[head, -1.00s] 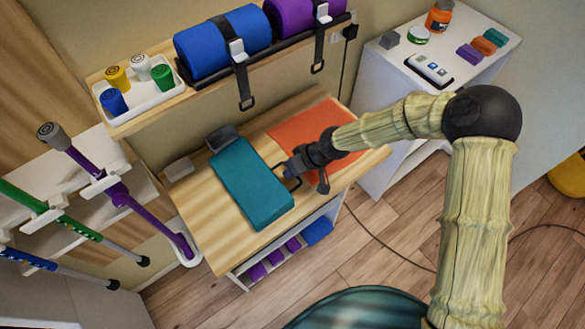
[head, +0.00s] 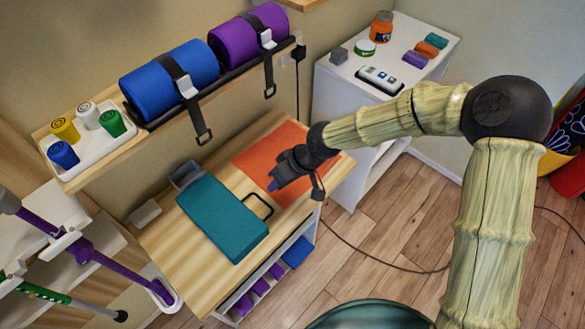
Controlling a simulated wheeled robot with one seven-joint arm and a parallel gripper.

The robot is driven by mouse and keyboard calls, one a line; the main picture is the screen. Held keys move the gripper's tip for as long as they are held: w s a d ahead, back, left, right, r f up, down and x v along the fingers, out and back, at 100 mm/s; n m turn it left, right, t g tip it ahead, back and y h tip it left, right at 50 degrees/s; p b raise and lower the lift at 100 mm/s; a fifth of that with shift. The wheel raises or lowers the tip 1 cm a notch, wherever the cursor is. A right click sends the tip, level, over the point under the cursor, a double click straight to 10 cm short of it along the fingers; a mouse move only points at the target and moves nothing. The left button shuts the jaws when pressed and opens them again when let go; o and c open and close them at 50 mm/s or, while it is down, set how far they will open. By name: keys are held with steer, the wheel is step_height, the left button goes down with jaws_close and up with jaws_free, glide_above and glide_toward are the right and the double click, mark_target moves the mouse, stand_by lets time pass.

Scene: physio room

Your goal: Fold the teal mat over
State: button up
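The teal mat (head: 225,222) lies as a thick, flat slab on the wooden tabletop (head: 180,262). A black loop handle (head: 259,204) sticks out from its right long edge. My gripper (head: 273,186) is just beyond and to the right of the handle, over the orange mat (head: 262,160), pointing down and left. It looks apart from the handle and the teal mat. The fingers are small and dark with a blue bit at the tip, and the gap between them cannot be made out. Nothing is seen held.
A grey block (head: 187,174) stands at the teal mat's far end, and a pale block (head: 145,213) is at the table's left. A shelf (head: 80,178) with blue (head: 165,82) and purple (head: 245,38) rolls overhangs behind. A white cabinet (head: 335,105) stands at the right.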

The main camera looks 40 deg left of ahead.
steer(key=v, duration=0.7)
steer(key=shift+r, duration=0.3)
steer(key=shift+d, duration=0.15)
steer(key=w+d+m+t+h+p, duration=0.1)
steer(key=w+d+m+t, duration=0.3)
steer(key=d, duration=0.7)
steer(key=w+d+m+h+p, duration=0.1)
steer(key=w+d+m+h, duration=0.3)
steer(key=d, duration=0.6)
steer(key=s+d+r+m+t, duration=0.1)
steer(key=d+r+m, duration=0.2)
steer(key=d, duration=0.8)
steer(key=s+d+r+m, duration=0.1)
steer(key=d+r+m, duration=0.3)
steer(key=d, duration=0.7)
steer(key=shift+d+m+t+p, duration=0.4)
steer(key=shift+m, duration=0.3)
